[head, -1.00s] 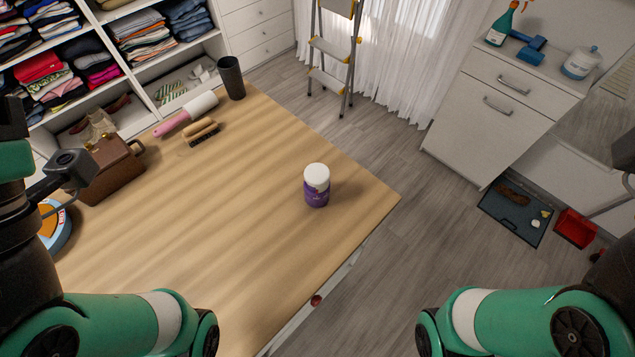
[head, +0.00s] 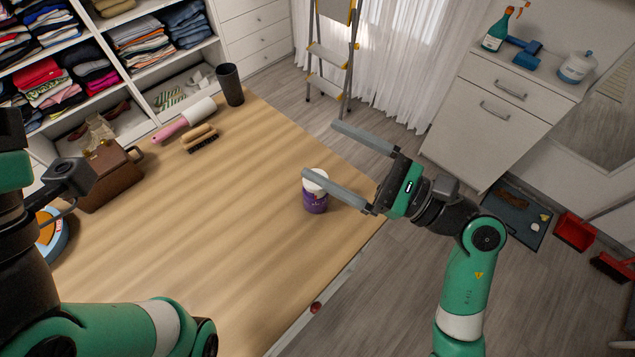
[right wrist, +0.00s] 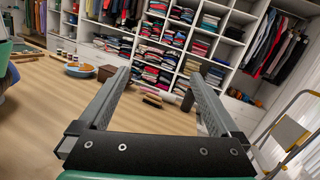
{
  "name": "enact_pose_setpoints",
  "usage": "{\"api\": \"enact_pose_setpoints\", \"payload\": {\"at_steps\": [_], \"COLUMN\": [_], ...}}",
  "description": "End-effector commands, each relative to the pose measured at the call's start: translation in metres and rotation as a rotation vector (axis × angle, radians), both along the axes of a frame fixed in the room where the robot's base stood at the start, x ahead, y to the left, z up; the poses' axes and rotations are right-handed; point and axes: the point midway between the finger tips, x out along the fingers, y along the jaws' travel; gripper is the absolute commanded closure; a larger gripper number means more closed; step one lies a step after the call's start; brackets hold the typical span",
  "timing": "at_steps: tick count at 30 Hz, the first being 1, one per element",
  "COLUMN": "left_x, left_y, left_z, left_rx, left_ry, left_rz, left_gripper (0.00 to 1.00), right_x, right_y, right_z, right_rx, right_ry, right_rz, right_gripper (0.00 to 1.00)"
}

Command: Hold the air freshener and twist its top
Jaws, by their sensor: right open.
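The air freshener (head: 315,203) is a small purple jar with a white top. It stands upright on the wooden table near its right edge in the head view. My right gripper (head: 318,148) is open and empty, its two long grey fingers spread and pointing left. In the head view, the nearer finger crosses in front of the jar's white top; I cannot tell whether it touches. The right wrist view shows the open fingers (right wrist: 163,80) with no jar between them. My left arm is at the left edge of the head view, but its fingertips are not seen.
On the table (head: 200,240) are a brown case (head: 108,180), a brush (head: 200,138), a lint roller (head: 185,120) and a dark cup (head: 230,85). A stepladder (head: 330,55) and a white cabinet (head: 490,110) stand beyond. The table's middle is clear.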

Motion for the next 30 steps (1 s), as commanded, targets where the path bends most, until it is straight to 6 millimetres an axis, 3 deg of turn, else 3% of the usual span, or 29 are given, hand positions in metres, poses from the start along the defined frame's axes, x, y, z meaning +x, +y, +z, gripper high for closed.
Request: {"api": "enact_pose_setpoints", "payload": {"at_steps": [1,6,9,12,15,21,30], "left_x": [0.000,0.000,0.000,0.000,0.000,0.000,0.000], "left_y": [0.000,0.000,0.000,0.000,0.000,0.000,0.000], "left_z": [0.000,0.000,-0.001,-0.001,-0.001,-0.002,-0.027], "left_rx": [0.000,0.000,0.000,0.000,0.000,0.000,0.000], "left_ry": [0.000,0.000,0.000,0.000,0.000,0.000,0.000], "left_rz": [0.000,0.000,0.000,0.000,0.000,0.000,0.000], "left_gripper": [0.50,0.50,0.50,0.50,0.50,0.50,0.50], "right_x": [0.005,0.012,0.012,0.008,0.003,0.004,0.019], "right_y": [-0.003,-0.020,-0.033,-0.045,-0.054,-0.058,-0.034], "right_z": [-0.030,-0.124,-0.169,-0.199,-0.213,-0.216,-0.229], "right_rx": [-0.061,-0.241,-0.294,-0.301,-0.292,-0.287,-0.288], "right_ry": [0.047,0.218,0.315,0.387,0.421,0.427,0.424], "right_rz": [-0.012,-0.047,-0.074,-0.097,-0.110,-0.120,-0.116], "right_gripper": [0.02,0.02,0.02,0.02,0.02,0.02,0.02]}}
